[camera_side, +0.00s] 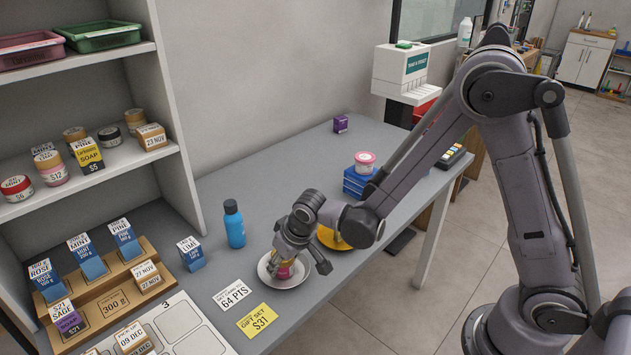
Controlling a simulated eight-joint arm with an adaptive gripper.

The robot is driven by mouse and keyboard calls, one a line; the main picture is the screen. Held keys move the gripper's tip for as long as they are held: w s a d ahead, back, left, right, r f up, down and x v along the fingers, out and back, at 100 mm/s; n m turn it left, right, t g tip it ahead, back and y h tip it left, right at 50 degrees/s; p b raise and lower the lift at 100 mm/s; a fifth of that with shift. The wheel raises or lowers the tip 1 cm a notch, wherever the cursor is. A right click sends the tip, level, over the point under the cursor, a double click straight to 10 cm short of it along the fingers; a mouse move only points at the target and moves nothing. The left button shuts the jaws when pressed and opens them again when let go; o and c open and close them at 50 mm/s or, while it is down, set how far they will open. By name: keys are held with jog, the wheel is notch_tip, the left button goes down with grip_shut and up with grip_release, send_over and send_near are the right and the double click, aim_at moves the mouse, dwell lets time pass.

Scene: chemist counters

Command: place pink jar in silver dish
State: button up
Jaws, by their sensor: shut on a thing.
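My gripper (291,262) points down over the silver dish (299,282), a pale round shallow dish on the grey counter. It is shut on a small pink jar (285,272), mostly hidden by the fingers. The jar is within the dish's outline; I cannot tell whether it touches the dish bottom. Another pink jar with a pale lid (365,160) stands on a stack of blue boxes (358,182) farther back.
A yellow-orange dish (333,239) lies just behind my gripper, partly hidden by my arm. A blue bottle (234,224) stands to the left. Price cards (257,320) lie in front. Wooden risers with boxes (106,292) are at left. The counter behind the bottle is clear.

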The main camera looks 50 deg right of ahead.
jog(key=shift+f, duration=0.15)
jog(key=o, duration=1.2)
jog(key=shift+c, duration=0.2)
jog(key=v, duration=1.2)
jog(key=s+d+r+t, duration=0.2)
jog(key=s+d+r, duration=0.4)
jog(key=s+d, duration=0.4)
jog(key=shift+s+r+t, duration=0.2)
jog(key=shift+s+t, duration=0.1)
jog(key=shift+s, duration=0.45)
